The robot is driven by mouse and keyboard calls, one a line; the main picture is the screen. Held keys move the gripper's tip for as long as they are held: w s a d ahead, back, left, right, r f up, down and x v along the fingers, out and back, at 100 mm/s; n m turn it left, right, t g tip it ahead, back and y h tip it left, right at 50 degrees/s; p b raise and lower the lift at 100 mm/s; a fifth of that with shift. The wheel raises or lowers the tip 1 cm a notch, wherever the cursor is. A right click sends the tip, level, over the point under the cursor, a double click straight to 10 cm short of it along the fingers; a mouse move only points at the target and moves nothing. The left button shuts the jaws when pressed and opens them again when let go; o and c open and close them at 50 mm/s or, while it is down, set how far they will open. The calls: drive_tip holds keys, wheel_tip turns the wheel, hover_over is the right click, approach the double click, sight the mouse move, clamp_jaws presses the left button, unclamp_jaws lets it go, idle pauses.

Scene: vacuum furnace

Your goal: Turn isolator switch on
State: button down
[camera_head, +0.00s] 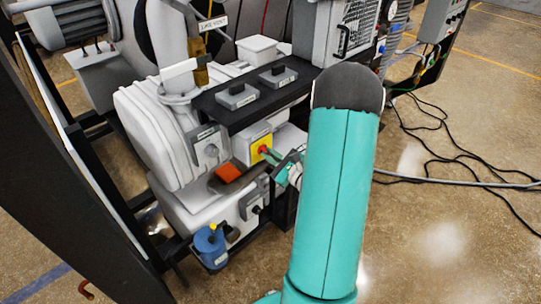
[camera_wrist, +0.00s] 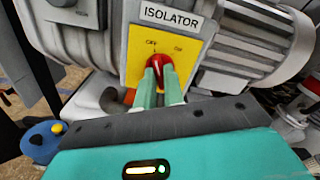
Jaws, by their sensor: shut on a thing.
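The isolator switch is a red knob (camera_wrist: 157,62) on a yellow plate (camera_wrist: 136,66) under a white ISOLATOR label (camera_wrist: 172,16) in the wrist view. OFF is printed above the knob and ON to its upper right. My gripper (camera_wrist: 160,76) is shut on the red knob, with one green finger on each side. The fingers hide the lower part of the knob, and I cannot tell exactly which mark it points to. In the head view the yellow plate (camera_head: 256,142) is on the front of a pale box, and my gripper (camera_head: 268,153) reaches it from the right.
A dark shelf with two grey switch boxes (camera_head: 237,96) is above the isolator. An orange-red block (camera_head: 228,173) lies just below left. A blue container (camera_head: 210,246) stands lower left. Black cables (camera_head: 445,145) run over the floor at right; open floor lies in front.

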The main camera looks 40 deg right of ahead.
drive_tip(key=m, duration=0.5)
drive_tip(key=shift+m, duration=0.3)
drive_tip(key=m, duration=0.5)
drive_tip(key=shift+m, duration=0.3)
drive_tip(key=c, duration=1.5)
unclamp_jaws()
drive_tip(key=s, duration=1.4)
drive_tip(key=shift+d, duration=0.2)
